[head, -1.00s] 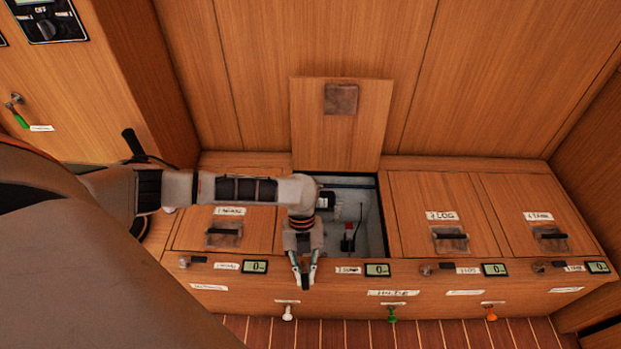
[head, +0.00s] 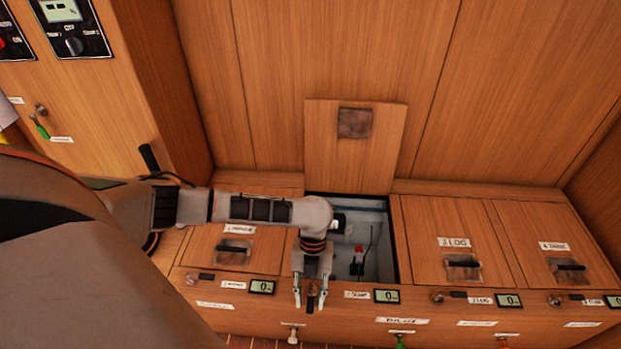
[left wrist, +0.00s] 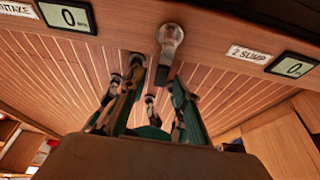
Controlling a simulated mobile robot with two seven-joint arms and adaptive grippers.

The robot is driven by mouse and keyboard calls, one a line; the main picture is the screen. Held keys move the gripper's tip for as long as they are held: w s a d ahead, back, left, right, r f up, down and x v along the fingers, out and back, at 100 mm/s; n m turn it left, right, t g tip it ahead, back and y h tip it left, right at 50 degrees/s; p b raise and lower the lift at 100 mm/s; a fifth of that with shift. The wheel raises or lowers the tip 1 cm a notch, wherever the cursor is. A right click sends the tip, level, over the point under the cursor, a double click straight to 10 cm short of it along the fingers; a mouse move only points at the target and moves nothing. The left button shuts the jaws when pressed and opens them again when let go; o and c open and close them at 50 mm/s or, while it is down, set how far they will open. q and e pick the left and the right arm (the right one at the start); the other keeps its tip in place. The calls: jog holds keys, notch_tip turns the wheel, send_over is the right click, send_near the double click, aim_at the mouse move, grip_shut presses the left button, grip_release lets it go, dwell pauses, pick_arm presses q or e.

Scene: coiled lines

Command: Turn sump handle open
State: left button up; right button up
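The sump handle (head: 312,291) is a small knob with a short lever on the front panel, just left of the "2 SUMP" label (head: 357,294). In the left wrist view the handle (left wrist: 170,42) shows a round metal knob and a dark lever pointing down. My left gripper (head: 309,298) is in front of the panel with its fingers apart, one on each side of the handle in the head view. In the left wrist view the open fingers (left wrist: 152,95) show just below the handle. Contact with it cannot be told. My right gripper is not in view.
An open locker (head: 375,240) lies behind the gripper, its lid (head: 352,160) leaning on the wall. Similar knobs and displays (head: 387,296) line the panel. Coloured pulls (head: 293,335) sit below. A valve with a green handle (head: 40,127) is on the left cabinet.

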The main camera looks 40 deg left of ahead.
aim_at(312, 285)
pick_arm(q)
jog(key=shift+w+r, duration=0.1)
jog(key=v, duration=1.1)
jog(key=shift+w+r, duration=0.15)
jog(key=shift+r, duration=0.2)
jog(key=shift+a, duration=0.15)
